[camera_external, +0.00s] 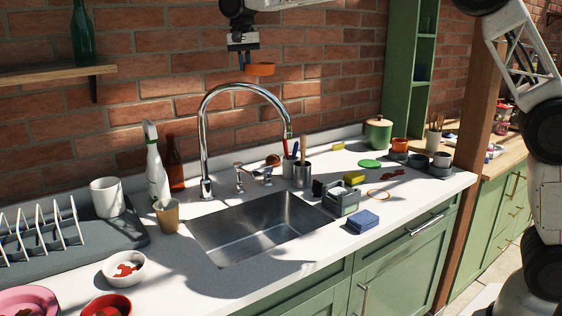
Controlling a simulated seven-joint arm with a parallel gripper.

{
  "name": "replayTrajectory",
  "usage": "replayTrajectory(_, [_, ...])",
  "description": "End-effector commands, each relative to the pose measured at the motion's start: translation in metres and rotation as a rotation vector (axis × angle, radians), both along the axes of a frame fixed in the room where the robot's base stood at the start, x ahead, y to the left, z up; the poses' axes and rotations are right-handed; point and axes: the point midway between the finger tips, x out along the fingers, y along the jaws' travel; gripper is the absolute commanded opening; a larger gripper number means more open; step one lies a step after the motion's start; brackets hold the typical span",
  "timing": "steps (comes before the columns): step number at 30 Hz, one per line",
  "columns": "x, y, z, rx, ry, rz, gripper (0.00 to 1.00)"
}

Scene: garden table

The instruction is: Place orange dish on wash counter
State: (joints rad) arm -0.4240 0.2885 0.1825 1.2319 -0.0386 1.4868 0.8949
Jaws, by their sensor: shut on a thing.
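My gripper (244,60) is near the top middle of the view, high above the sink and faucet. It is shut on the orange dish (262,70), a small shallow round dish held at its left side. The dish is in the air, in front of the brick wall and apart from the counter. The wash counter (290,262) is a white worktop with a steel sink (262,232) set into it. The exact hold of the fingertips is too small to make out.
A tall chrome faucet (203,140) arches below the dish. A spray bottle (156,165), tan cup (167,215) and dish rack (45,240) stand left. A grey caddy (343,198), blue sponges (362,221) and green canister (378,133) stand right. Bare counter lies along the front right.

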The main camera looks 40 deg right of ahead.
Motion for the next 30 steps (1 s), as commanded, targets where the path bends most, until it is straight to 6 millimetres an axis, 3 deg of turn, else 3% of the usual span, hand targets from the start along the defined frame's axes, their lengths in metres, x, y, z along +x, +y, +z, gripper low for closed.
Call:
replayTrajectory(8, [0.006,-0.074,-0.081,-0.009,0.007,-0.232,0.00])
replayTrajectory(15, [-0.001,-0.138,-0.147,-0.013,0.011,-0.436,0.00])
replayTrajectory(23, [-0.020,-0.207,-0.216,-0.019,0.021,-0.668,0.00])
replayTrajectory(30, [-0.049,-0.268,-0.276,-0.022,0.028,-0.885,0.00])
